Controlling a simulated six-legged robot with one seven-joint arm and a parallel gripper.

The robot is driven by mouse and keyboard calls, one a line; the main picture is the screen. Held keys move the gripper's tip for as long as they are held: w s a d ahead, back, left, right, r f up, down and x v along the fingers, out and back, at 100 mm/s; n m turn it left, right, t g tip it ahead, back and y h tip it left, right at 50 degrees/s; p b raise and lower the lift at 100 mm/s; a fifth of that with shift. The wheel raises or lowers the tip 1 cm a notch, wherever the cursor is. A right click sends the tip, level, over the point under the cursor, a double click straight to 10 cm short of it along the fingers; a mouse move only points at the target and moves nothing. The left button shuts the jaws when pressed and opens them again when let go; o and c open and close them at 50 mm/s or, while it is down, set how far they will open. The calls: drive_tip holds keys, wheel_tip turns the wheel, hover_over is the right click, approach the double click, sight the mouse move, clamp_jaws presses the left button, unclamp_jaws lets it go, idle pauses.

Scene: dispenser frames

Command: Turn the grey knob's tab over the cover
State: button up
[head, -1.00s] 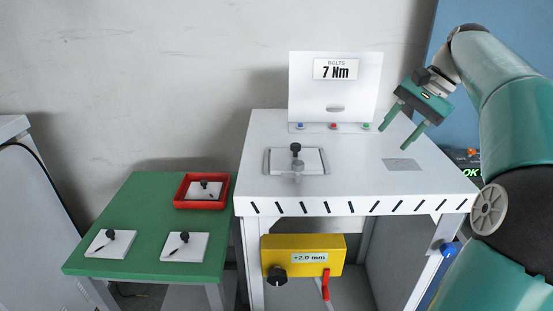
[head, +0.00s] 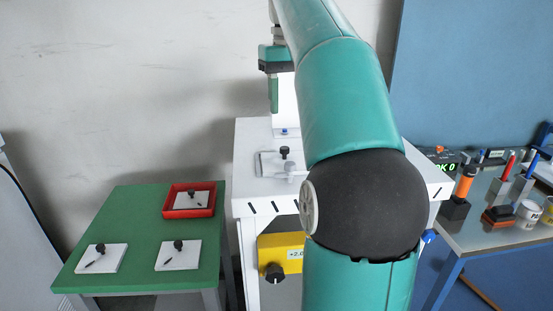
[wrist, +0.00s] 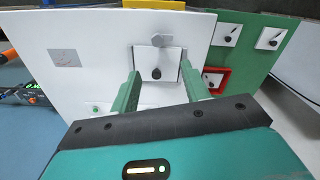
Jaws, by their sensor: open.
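The cover, a white plate (head: 270,164) with a black knob (head: 284,152), sits in a shallow grey-edged recess on the white table top. The pale grey knob (head: 297,173) is at the cover's near edge, partly hidden by my arm. In the wrist view the cover (wrist: 146,64), its black knob (wrist: 157,73) and the grey knob (wrist: 163,41) show beyond my gripper. Which way the tab points is too small to tell. My gripper (wrist: 160,69) is open and empty, its green fingers apart with the cover between them in the picture. In the head view my gripper (head: 274,108) is above the table's back part.
An upright white panel stands at the table's back, mostly hidden by my arm. A green side table (head: 138,222) at left holds several plates, one in a red tray (head: 168,211). A yellow box (head: 280,243) hangs under the table front. A bench (head: 495,225) with tools stands right.

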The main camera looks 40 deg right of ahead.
sight(290, 163)
drive_tip(key=f, duration=1.3)
drive_tip(key=shift+s+d+f, duration=0.2)
drive_tip(key=shift+s+f, duration=0.05)
drive_tip(key=shift+f, duration=0.05)
drive_tip(key=shift+c, duration=0.5)
drive_tip(key=c, duration=0.9)
